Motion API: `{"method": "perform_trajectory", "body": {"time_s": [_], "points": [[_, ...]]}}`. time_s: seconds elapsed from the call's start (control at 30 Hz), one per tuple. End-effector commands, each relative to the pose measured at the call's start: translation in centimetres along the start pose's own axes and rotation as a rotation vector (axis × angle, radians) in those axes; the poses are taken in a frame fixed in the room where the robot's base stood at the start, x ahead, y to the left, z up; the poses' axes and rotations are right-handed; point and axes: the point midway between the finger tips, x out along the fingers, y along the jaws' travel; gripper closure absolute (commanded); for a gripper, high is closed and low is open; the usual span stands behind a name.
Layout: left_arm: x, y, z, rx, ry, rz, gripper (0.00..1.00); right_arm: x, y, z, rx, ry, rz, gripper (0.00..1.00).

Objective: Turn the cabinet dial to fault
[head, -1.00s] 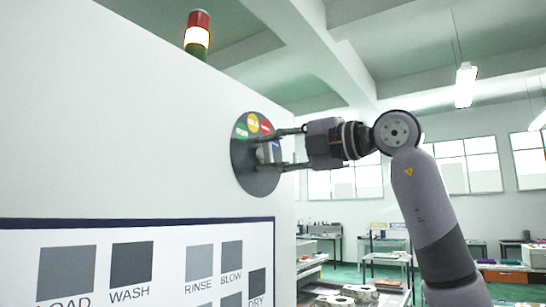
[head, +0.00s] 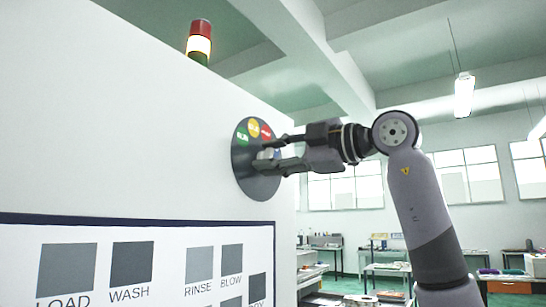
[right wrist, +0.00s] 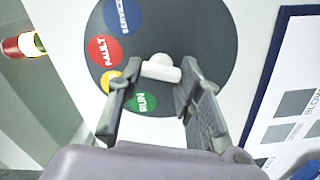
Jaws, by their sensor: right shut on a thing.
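The cabinet dial (head: 243,176) is a dark grey disc on the white cabinet wall. Along its upper edge are a green RUN mark (head: 242,136), a yellow mark (head: 253,127), a red mark (head: 266,131) and a partly hidden blue one. In the right wrist view the red mark reads FAULT (right wrist: 105,50) and the blue one SERVICE (right wrist: 123,16). A pale knob (right wrist: 162,71) stands at the disc's middle. My right gripper (head: 272,153) is shut on the knob, one finger on each side. I cannot tell which mark the knob points at. My left gripper is out of view.
A signal tower (head: 199,42) with a lit band stands on the cabinet top. A panel (head: 170,227) with grey squares, LOAD, WASH, RINSE and BLOW, is below the dial. Workbenches stand far off to the right.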

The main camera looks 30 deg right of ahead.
Motion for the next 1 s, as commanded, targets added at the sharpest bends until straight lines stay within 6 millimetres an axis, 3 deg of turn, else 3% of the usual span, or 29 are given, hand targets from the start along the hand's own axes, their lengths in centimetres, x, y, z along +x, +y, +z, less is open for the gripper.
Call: {"method": "perform_trajectory", "body": {"time_s": [0.37,0.4,0.7,1.0], "points": [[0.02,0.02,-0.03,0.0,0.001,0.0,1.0,0.05,-0.1,0.05,0.005,-0.001,-0.003,0.95],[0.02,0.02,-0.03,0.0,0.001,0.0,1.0,0.05,-0.11,0.05,0.004,-0.001,-0.004,0.67],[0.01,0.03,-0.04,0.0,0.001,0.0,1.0,0.03,-0.06,0.03,0.004,-0.001,-0.002,0.47],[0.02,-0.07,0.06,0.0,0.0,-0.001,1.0,-0.1,-0.01,0.01,0.004,0.0,-0.001,0.47]]}}
